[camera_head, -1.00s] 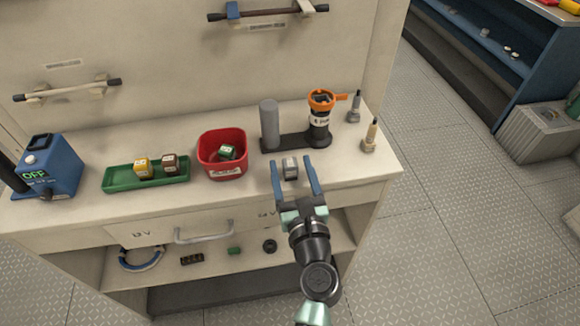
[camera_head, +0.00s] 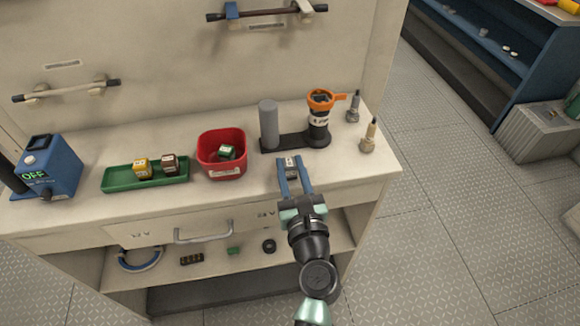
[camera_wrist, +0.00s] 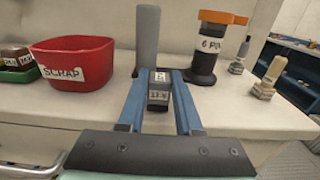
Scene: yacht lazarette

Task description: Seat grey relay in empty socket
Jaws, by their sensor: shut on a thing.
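The grey relay (camera_head: 291,170) is between the two blue fingers of my gripper (camera_head: 294,178), over the bench top near its front edge. In the wrist view my gripper (camera_wrist: 160,98) is shut on the relay (camera_wrist: 159,90), which has a white printed label on top. A dark stand (camera_head: 290,143) behind it carries a grey cylinder (camera_head: 268,124) and a black cylinder (camera_head: 317,130) labelled "6 PIN" with an orange collar (camera_head: 321,100). Any socket opening at the top of the black cylinder is too small to make out.
A red bin (camera_head: 221,154) marked SCRAP holds a green relay. A green tray (camera_head: 147,175) holds a yellow and a brown relay. A blue box (camera_head: 49,165) reads OFF at far left.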

